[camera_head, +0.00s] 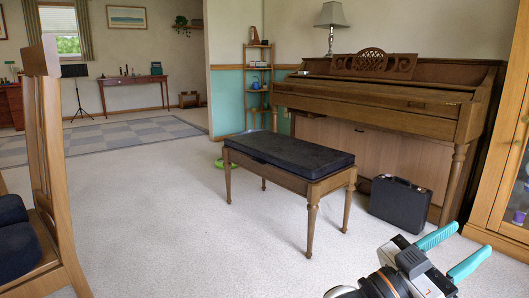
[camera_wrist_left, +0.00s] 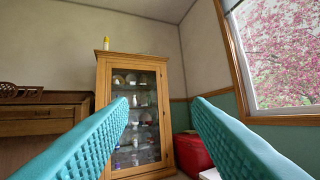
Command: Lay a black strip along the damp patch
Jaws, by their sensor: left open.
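I can make out neither a black strip nor a damp patch in either view. My left gripper (camera_head: 471,239) is at the lower right of the head view, with its two teal fingers apart and nothing between them. In the left wrist view the open fingers (camera_wrist_left: 161,102) point towards a glass-fronted cabinet (camera_wrist_left: 137,112), which stands well beyond them. My right gripper is in neither view.
A piano bench (camera_head: 290,155) with a black cushion stands before the upright piano (camera_head: 390,95). A black case (camera_head: 400,200) stands by the piano. A wooden chair (camera_head: 55,160) is at the left. Pale carpet (camera_head: 180,220) lies clear between. A red container (camera_wrist_left: 192,153) stands beside the cabinet.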

